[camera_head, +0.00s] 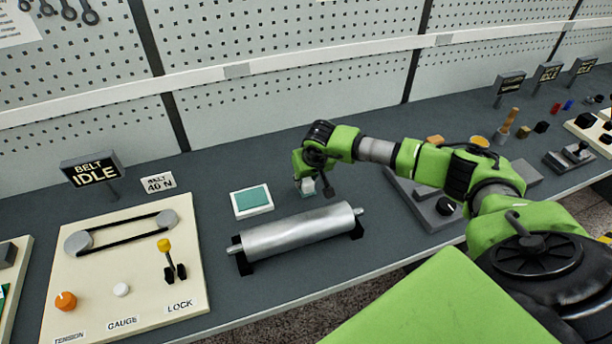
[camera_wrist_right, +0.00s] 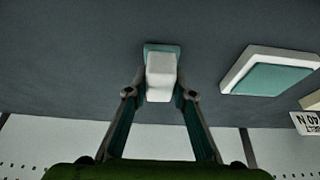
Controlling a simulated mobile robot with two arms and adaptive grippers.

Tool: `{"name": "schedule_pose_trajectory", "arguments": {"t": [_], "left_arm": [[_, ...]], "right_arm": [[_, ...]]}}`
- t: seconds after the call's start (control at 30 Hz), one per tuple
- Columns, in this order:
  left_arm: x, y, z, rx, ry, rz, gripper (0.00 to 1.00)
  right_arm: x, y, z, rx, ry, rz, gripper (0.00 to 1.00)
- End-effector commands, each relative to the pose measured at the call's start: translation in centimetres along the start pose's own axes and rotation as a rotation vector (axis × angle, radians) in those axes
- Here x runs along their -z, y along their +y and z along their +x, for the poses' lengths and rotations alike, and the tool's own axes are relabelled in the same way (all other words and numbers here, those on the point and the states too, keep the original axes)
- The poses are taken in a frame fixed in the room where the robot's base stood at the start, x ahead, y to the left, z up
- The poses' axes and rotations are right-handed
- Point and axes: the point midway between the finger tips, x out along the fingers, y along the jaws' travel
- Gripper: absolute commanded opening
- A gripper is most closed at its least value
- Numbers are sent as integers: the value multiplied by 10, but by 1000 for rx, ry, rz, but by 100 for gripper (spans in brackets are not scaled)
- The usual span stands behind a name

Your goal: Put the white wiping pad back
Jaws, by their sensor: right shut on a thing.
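My right gripper (camera_head: 318,188) is shut on the white wiping pad (camera_wrist_right: 161,76), which hangs between the fingertips above the grey bench. In the head view the pad (camera_head: 307,187) shows as a small pale block under the gripper, partly hidden by the fingers. In the right wrist view the gripper (camera_wrist_right: 160,93) has a finger on each side of the pad, and a teal edge shows behind it. A white tray with a teal inset (camera_head: 252,212) lies empty on the bench to the left of the gripper; the tray (camera_wrist_right: 237,83) is right of the pad in the wrist view. My left gripper is not in view.
A metal roller (camera_head: 295,232) rests on black supports in front of the tray. A belt panel (camera_head: 130,225) with an orange knob and yellow-tipped lever stands left. A grey block with a black knob (camera_head: 430,205) is right. Bare bench lies between tray and gripper.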

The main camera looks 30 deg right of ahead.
Motion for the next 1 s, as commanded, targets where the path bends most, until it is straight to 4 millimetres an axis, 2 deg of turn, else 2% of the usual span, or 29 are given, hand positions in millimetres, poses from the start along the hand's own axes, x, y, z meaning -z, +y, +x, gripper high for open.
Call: {"name": "schedule_pose_trajectory", "arguments": {"t": [0.37,0.4,0.47,0.77,0.9,1.0], "left_arm": [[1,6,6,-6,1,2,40],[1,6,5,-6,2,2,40],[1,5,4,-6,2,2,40],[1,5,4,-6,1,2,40],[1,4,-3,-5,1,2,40],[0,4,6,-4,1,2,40]], "right_arm": [[-2,0,5,0,1,0,3],[-2,0,4,0,1,1,28],[-2,0,4,0,1,1,40],[-1,0,4,0,0,1,40],[1,0,-2,0,0,1,40],[0,0,-9,1,4,0,40]]}}
